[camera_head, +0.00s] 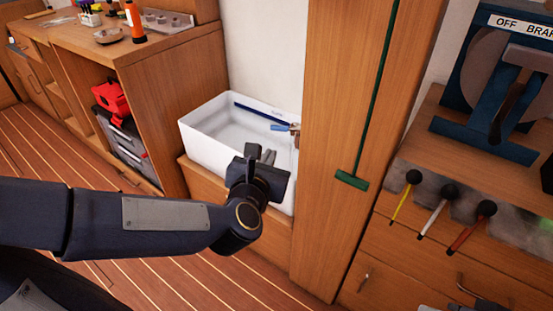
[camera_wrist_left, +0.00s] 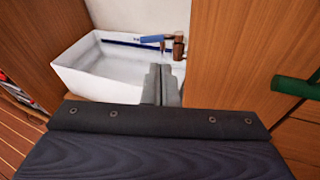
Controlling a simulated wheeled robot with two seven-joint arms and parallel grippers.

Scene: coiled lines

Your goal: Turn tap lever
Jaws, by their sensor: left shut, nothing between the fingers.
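The tap (camera_head: 295,128) is a small brass fitting at the right end of the white sink, against the wooden panel. Its blue lever (camera_head: 280,127) points left, roughly level. In the left wrist view the lever (camera_wrist_left: 151,38) and the brass tap (camera_wrist_left: 179,46) show beyond the fingers, unobstructed. My left gripper (camera_head: 262,153) is over the sink's front rim, shut and empty. Its fingers (camera_wrist_left: 162,76) are together, pointing at the sink, apart from the lever.
The white sink (camera_head: 205,137) is empty, with a dark blue strip along its back. A tall wooden panel (camera_head: 335,110) stands right of it, with a green T-shaped handle (camera_head: 352,180). A wooden cabinet (camera_head: 180,85) stands at left. Coloured levers (camera_head: 400,205) are at far right.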

